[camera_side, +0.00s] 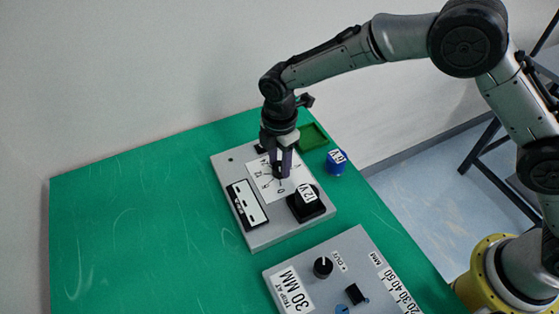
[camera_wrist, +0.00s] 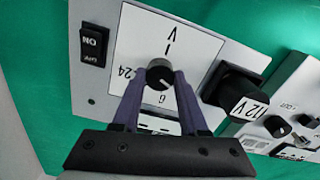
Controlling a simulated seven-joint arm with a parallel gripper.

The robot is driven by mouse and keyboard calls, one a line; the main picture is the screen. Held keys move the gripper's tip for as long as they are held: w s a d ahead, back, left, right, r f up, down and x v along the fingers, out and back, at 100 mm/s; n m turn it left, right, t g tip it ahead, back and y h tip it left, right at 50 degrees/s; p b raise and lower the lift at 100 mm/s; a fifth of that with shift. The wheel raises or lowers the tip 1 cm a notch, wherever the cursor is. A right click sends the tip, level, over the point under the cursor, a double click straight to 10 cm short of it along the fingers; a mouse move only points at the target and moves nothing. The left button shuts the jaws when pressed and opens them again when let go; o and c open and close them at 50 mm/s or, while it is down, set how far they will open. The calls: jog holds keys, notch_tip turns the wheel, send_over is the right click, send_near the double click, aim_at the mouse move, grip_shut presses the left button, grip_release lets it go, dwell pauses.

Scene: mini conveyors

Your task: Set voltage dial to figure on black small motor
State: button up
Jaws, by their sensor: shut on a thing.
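The voltage dial is a small dark round knob (camera_wrist: 159,72) on a white scale plate (camera_wrist: 190,40) marked V, 24 and 6. My gripper (camera_side: 281,174) points down at the plate, its purple fingers closed on both sides of the knob. The fingers hide part of the scale, and I cannot tell where the knob's pointer aims. The black small motor (camera_side: 305,207) stands on the same grey panel, right of the dial, with a white label reading 12 V. It also shows in the wrist view (camera_wrist: 233,82).
A black on/off switch (camera_wrist: 94,45) is on the dial panel (camera_side: 262,237). A blue 6 V motor (camera_side: 336,162) and green tray (camera_side: 312,136) are behind. A second grey panel (camera_side: 340,250) with a knob is in front. The green table (camera_side: 125,220) is clear at left.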

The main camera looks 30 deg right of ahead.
grip_shut()
jog(key=shift+m, duration=0.3)
jog(key=m, duration=0.3)
jog(key=shift+m, duration=0.3)
jog(key=m, duration=0.4)
jog(key=shift+m, duration=0.3)
jog(key=m, duration=0.4)
jog(key=shift+m, duration=2.4)
